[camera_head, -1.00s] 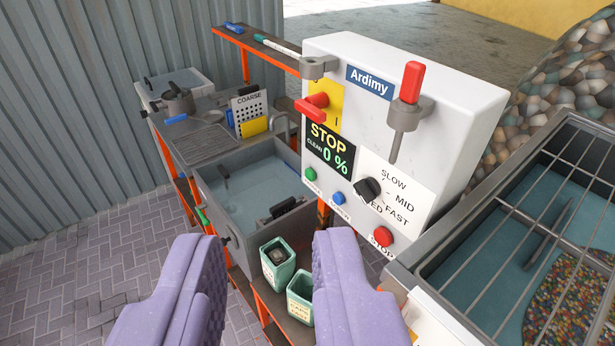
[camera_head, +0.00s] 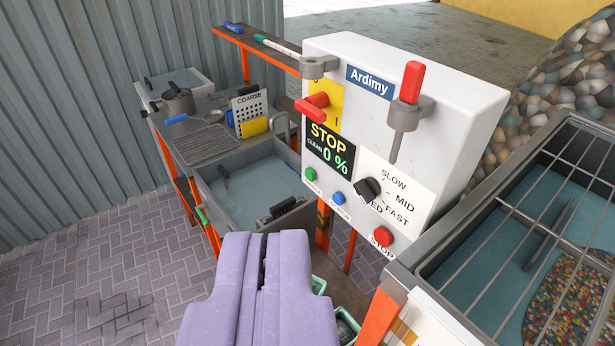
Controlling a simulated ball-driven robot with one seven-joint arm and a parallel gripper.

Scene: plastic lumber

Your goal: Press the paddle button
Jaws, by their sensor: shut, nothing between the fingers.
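A white control box (camera_head: 450,105) marked "Ardimy" stands right of centre. Along its lower front are a green button (camera_head: 310,174), a blue button (camera_head: 338,198) and a red button (camera_head: 382,236) marked STOP. The labels under the green and blue ones are too small or covered to read, so I cannot tell which is the paddle button. My gripper (camera_head: 262,240) is shut and empty, below and left of these buttons and apart from them in the picture.
A black speed knob (camera_head: 367,190), a red switch (camera_head: 312,107) and a red-handled tool (camera_head: 411,83) stick out from the box. A water basin (camera_head: 250,187) lies left. A barred tank (camera_head: 530,230) is at right. Open paving (camera_head: 130,260) lies at lower left.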

